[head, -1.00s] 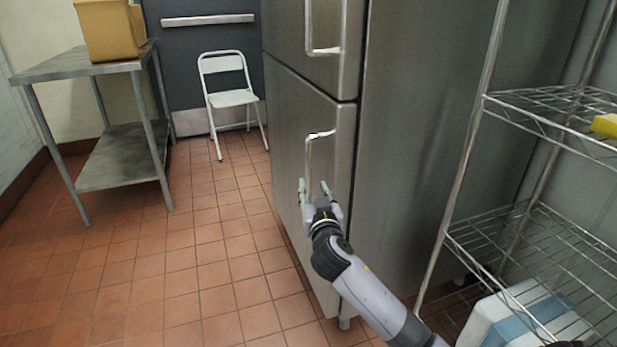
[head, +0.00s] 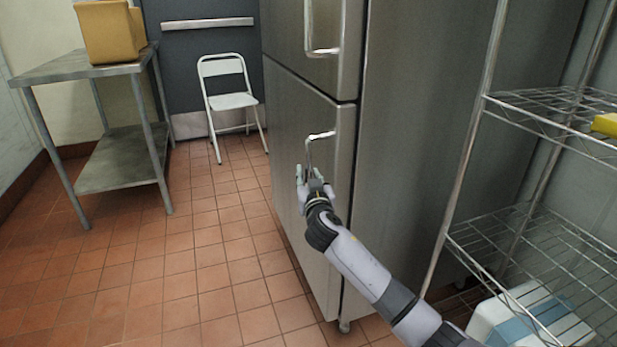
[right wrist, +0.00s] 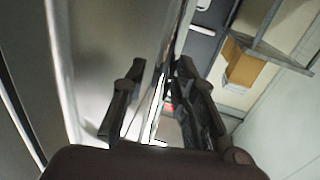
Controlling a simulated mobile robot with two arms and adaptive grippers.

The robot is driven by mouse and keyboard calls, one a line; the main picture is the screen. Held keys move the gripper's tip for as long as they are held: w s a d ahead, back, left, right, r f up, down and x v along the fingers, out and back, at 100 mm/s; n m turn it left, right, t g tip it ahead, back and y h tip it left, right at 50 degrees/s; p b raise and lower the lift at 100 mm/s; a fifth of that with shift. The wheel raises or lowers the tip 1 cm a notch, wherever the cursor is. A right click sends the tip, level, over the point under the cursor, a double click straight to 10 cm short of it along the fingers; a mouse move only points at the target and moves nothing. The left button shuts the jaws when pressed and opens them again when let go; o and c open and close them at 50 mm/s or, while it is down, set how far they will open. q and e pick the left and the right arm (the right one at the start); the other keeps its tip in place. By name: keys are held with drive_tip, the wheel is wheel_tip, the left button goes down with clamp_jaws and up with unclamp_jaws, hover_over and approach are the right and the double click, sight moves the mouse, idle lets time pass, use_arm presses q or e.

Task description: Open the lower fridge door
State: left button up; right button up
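The lower fridge door (head: 290,150) is a steel panel on the left face of the tall fridge, and it is closed. Its pale bar handle (head: 309,150) stands upright near the door's right edge. My right gripper (head: 308,172) is at the lower part of this handle. In the right wrist view, the two dark fingers of my right gripper (right wrist: 160,72) are apart, with the bright handle bar (right wrist: 160,90) running between them. I see a gap beside the bar, so they do not look clamped on it. My left gripper is not in view.
A wire rack (head: 535,225) stands close on the right of my right arm. A white folding chair (head: 232,100) and a steel table (head: 70,68) with a yellow-brown box (head: 108,32) are at the left. The tiled floor (head: 190,270) before the door is clear.

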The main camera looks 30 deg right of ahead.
clamp_jaws()
drive_tip(key=shift+a+f, duration=0.1)
drive_tip(key=shift+a, duration=0.05)
idle(0.6)
